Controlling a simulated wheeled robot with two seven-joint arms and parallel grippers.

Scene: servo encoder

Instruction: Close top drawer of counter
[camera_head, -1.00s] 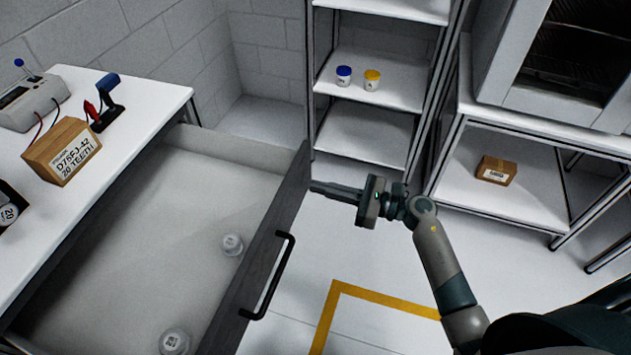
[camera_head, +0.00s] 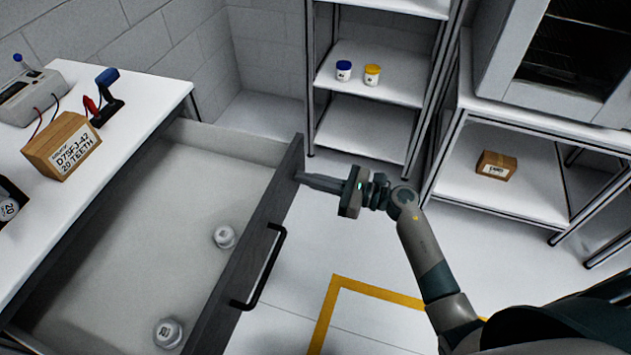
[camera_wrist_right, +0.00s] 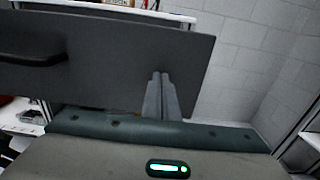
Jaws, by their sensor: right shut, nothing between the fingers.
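The top drawer (camera_head: 262,232) of the counter (camera_head: 128,127) is pulled open, with its pale inside showing and two white containers in it. Its dark front carries a black handle (camera_head: 272,268). My right gripper (camera_head: 300,178) is shut and empty, its fingertips at the outer face of the drawer front near its far end, beyond the handle. In the right wrist view the shut fingers (camera_wrist_right: 162,98) stand against the drawer front (camera_wrist_right: 120,60), near its right edge, with the handle (camera_wrist_right: 32,45) to the left. Exact contact is hard to tell. My left gripper is not in view.
A cardboard box (camera_head: 62,146) and a device (camera_head: 32,95) stand on the counter. A shelf unit (camera_head: 375,75) with two small jars stands at the back. Another rack (camera_head: 515,165) is at the right. The floor with yellow tape (camera_head: 380,296) is clear.

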